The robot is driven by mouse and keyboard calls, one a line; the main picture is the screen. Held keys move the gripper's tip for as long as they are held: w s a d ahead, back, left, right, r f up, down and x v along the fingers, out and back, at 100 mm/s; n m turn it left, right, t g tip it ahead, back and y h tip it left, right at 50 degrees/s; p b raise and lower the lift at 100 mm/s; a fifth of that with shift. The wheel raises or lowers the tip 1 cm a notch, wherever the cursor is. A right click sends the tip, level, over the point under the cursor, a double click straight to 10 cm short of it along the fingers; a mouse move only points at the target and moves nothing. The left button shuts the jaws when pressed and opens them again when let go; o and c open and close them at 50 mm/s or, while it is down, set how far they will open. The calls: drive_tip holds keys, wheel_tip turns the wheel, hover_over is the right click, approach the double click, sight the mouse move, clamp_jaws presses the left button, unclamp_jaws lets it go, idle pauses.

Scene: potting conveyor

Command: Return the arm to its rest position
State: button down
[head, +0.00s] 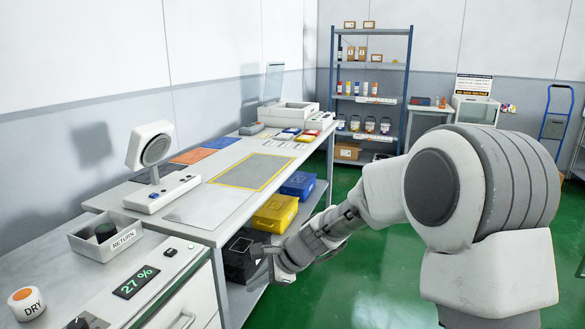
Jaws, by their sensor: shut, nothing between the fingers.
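My gripper (262,262) is in the head view at the lower middle, at the end of my arm. It is shut and empty, in front of the bench's lower shelf and near the bench's front edge. My white arm (440,195) fills the right side of the view, bent, with the forearm reaching left and down. The fingertips are small and partly blend with the dark crate behind them.
A long bench (215,205) runs along the left wall. Blue (298,185), yellow (275,213) and black (240,258) crates sit under it. A RETURN tray (88,247) and a 27 % display (136,283) stand at front left. A shelf rack (370,62) stands behind; green floor (375,270) is open.

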drive_tip(key=s+d+r+n+t+h, duration=0.1)
drive_tip(key=s+d+r+n+h, duration=0.2)
drive_tip(key=s+d+r+n, duration=0.65)
drive_tip(key=s+d+r+n+t+h, duration=0.1)
drive_tip(key=s+d+r+n+h, duration=0.15)
drive_tip(key=s+d, duration=0.55)
drive_tip(key=s+d+r+n+t+h, duration=0.1)
drive_tip(key=s+d+n+h, duration=0.15)
drive_tip(key=s+d, duration=0.55)
wheel_tip(320, 180, up, 15)
drive_tip(key=s+a+p, duration=0.1)
drive_tip(key=a+p, duration=0.1)
drive_tip(key=p, duration=1.2)
drive_tip(key=shift+a+f+p, duration=0.15)
drive_tip(key=shift+a+p, duration=0.2)
drive_tip(key=shift+a, duration=0.05)
drive_tip(key=shift+a+n, duration=0.15)
drive_tip(key=shift+n, duration=0.2)
